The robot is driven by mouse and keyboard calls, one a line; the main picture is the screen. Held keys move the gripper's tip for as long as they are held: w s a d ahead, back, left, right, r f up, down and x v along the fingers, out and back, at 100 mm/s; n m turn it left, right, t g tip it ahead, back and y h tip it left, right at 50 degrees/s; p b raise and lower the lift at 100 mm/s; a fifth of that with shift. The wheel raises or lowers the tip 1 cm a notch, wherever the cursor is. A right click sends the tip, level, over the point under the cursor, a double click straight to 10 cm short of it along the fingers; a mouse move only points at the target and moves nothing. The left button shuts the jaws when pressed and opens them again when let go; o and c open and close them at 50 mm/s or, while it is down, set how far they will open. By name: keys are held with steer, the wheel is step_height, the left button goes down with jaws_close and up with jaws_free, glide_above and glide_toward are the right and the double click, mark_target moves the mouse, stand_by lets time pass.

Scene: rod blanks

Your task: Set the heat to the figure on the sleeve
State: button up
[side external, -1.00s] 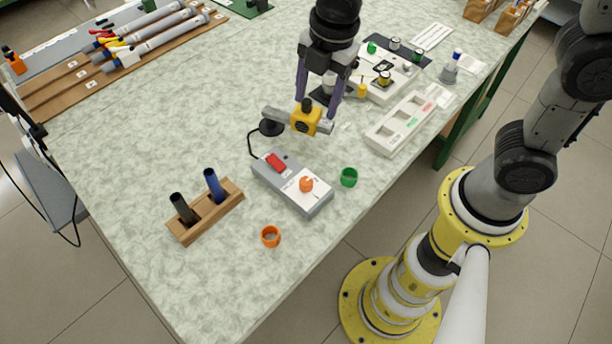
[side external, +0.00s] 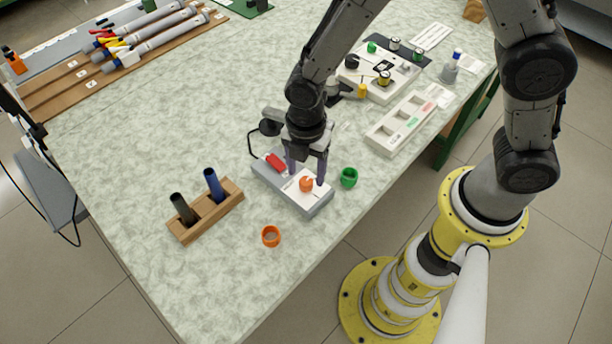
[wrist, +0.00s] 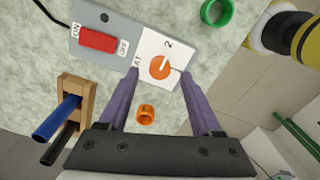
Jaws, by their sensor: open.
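The heat control box (side external: 268,180) is grey, with a red switch (wrist: 98,40) marked ON and OFF. Its orange knob (wrist: 160,67) sits on a white plate lettered "AT" and "2"; a pale line on the knob points toward the 2. My gripper (side external: 306,172) is open above the box, pointing down. In the wrist view its purple fingertips (wrist: 157,73) are on either side of the knob; contact cannot be told. A green ring (side external: 349,177) and an orange ring (side external: 271,236) lie on the table. I can read no figure on either.
A wooden stand (side external: 205,215) holds a black rod (side external: 183,209) and a blue rod (side external: 214,186) left of the box. A yellow-and-grey tool lies behind my gripper, mostly hidden. A partitioned tray (side external: 402,122) is at the back right. The table left of the stand is clear.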

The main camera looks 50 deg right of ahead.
mark_target(305, 183)
steer(key=shift+f, duration=1.45)
jaws_close()
